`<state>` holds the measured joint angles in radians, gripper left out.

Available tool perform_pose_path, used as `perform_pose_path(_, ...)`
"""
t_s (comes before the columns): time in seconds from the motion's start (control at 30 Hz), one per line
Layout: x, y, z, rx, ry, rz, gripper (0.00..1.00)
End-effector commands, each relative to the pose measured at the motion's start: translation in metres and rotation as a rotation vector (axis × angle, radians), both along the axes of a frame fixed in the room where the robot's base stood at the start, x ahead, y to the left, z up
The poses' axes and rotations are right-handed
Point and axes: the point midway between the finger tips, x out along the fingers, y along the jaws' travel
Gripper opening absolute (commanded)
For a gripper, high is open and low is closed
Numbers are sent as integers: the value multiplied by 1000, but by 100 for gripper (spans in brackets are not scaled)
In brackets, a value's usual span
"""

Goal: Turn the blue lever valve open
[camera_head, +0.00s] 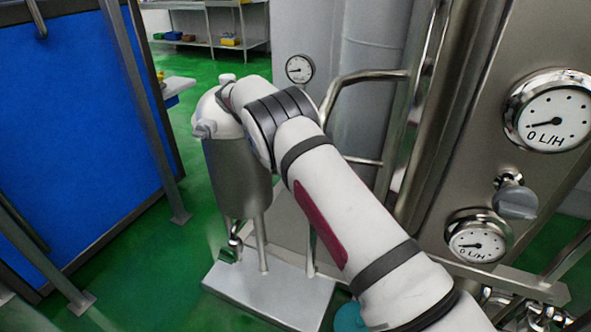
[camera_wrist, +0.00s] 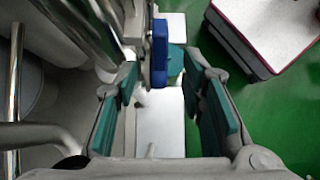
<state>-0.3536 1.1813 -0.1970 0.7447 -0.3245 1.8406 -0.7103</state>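The blue lever (camera_wrist: 160,50) of the valve shows in the wrist view, upright in the picture and a little above the middle. My gripper (camera_wrist: 159,85) is open, with one teal-padded finger on each side. The lever lies between the finger lines, near the tips, with visible gaps on both sides. I cannot tell how far it is in depth. In the head view my white arm crosses the middle, and I cannot make out the lever or the gripper's fingers there.
Metal pipes (camera_wrist: 95,30) run close on the left in the wrist view. A red-edged white block (camera_wrist: 262,25) stands at the upper right. In the head view, a steel panel with gauges (camera_head: 548,112) is on the right and a blue panel (camera_head: 75,130) on the left.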

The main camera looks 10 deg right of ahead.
Motion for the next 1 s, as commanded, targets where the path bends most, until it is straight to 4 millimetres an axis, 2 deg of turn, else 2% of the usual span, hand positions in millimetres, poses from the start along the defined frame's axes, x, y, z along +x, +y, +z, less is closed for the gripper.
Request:
perform_pose_path(0.17, 0, 0, 0, 0, 0, 0, 37)
perform_pose_path(0.27, -1, 0, 0, -4, 0, 1, 52)
perform_pose_path(0.37, -5, -1, -2, -39, -1, 2, 52)
perform_pose_path(0.67, -43, -12, -13, -385, -54, 87, 52)
perform_pose_path(1.0, -79, -16, -21, -766, -214, 413, 52)
